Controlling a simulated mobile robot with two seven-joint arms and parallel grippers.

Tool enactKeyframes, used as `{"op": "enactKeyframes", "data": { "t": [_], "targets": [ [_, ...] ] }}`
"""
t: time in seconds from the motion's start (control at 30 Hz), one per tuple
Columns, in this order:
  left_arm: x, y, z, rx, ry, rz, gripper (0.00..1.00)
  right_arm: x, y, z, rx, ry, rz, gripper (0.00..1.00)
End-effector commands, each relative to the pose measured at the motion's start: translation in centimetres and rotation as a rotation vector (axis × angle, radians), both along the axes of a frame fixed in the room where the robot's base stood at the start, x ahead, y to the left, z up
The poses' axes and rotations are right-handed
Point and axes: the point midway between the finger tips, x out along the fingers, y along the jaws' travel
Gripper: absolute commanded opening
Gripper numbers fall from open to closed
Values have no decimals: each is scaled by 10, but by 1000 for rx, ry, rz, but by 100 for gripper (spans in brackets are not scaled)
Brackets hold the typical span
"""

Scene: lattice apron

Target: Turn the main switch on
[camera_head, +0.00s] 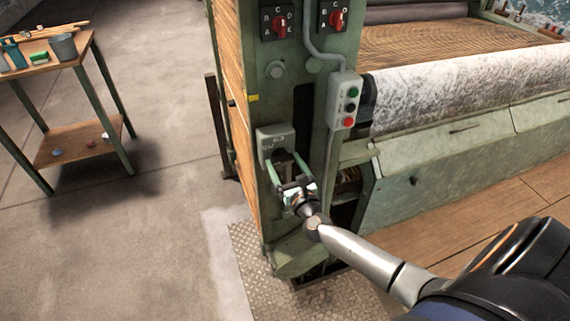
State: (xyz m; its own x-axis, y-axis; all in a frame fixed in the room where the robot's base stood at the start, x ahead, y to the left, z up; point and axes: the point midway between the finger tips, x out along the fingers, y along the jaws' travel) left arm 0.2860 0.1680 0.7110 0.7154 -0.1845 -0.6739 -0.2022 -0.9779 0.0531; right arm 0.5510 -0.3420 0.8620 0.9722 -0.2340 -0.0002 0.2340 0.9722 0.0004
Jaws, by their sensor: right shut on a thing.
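A grey switch box (268,139) is mounted low on the green machine post, with a dark handle (281,155) on its lower front. I take it for the main switch; its label is too small to read. My right gripper (285,163) reaches up to it from below right, with its two greenish fingers on either side of the handle, shut on it. The fingers partly hide the handle, so its exact position cannot be told. My left gripper is not in view.
Two red rotary switches (279,25) (336,18) sit higher on the post. A button box (345,100) with green, black and red buttons hangs to the right. A wooden table (77,49) stands at left. Bare floor (160,230) lies between.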

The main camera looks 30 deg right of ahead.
Motion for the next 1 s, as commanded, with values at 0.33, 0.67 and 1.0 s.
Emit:
{"op": "enactKeyframes", "data": {
  "t": [0.33,0.67,1.0],
  "targets": [
    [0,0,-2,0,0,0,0,0,0,-1,14,-3,1,32],
    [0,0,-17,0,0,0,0,0,0,-3,172,-42,2,32],
    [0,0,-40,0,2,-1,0,-1,-1,-3,479,-116,1,32]
  ]
}}
